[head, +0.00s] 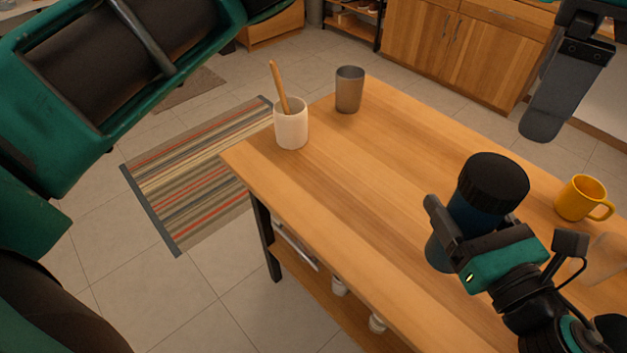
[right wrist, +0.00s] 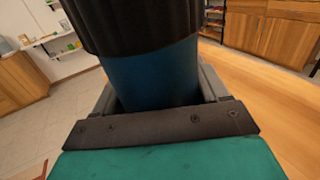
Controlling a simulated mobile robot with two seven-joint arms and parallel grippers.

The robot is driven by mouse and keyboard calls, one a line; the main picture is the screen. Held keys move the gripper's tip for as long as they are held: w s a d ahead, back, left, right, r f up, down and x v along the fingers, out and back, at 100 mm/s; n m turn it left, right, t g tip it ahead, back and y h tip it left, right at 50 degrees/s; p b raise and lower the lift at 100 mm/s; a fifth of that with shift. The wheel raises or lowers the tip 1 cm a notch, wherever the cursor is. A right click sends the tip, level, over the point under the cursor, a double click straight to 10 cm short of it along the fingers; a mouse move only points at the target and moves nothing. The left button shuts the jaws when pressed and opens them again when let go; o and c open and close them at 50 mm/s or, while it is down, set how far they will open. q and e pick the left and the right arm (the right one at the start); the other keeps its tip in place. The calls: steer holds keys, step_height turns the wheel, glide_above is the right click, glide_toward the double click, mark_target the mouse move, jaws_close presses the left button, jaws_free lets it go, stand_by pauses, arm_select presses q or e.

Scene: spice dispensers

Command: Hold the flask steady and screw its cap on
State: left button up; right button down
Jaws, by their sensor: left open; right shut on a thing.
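The blue flask (head: 473,214) stands upright over the right part of the wooden table, with a ribbed black cap (head: 493,180) on its top. My right gripper (head: 455,232) is shut around the flask's body below the cap. In the right wrist view the flask (right wrist: 153,80) sits between the fingers, with the cap (right wrist: 140,22) directly above. I cannot tell how tightly the cap sits. My left gripper (head: 545,115) is open and empty at the upper right, above and apart from the cap. Its rest is cut off by the picture edge.
A yellow mug (head: 580,198) stands right of the flask, with a clear glass (head: 604,258) near the right edge. A white cup (head: 291,125) holding a wooden utensil and a grey tumbler (head: 349,90) stand at the table's far end. The table's middle (head: 380,170) is clear.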

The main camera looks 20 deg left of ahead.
arm_select(q)
steer(key=w+f+n+t+h, duration=0.2)
steer(key=w+f+t+h, duration=0.1)
steer(key=w+f+h, duration=0.5)
steer(key=w+a+f+n+t+y, duration=0.2)
steer(key=w+a+f+n+t, duration=0.15)
steer(key=w+a+f, duration=0.65)
steer(key=s+a+f+n+t+y, duration=0.1)
steer(key=s+a+f+y, duration=0.1)
steer(key=a+f, duration=0.4)
steer(key=s+a+f+t+y, duration=0.15)
steer(key=a+f, duration=0.25)
steer(key=a, duration=0.5)
steer(key=s+a+f+m+t+y, duration=0.1)
steer(key=s+a+f+y, duration=0.3)
steer(key=a, duration=0.4)
steer(key=s+a+f+y, duration=0.2)
steer(key=s+a+f, duration=0.25)
steer(key=a, duration=0.45)
steer(key=s+d+f+n+h, duration=0.2)
steer(key=s+d+n, duration=0.4)
steer(key=d, duration=0.3)
steer(key=s+d+f+n+h, duration=0.3)
steer(key=s+d+f+n, duration=0.2)
steer(key=s+d, duration=0.3)
steer(key=shift+s+d+f+n+t, duration=0.3)
steer(key=shift+d+n+t, duration=0.15)
steer(key=shift+n, duration=0.2)
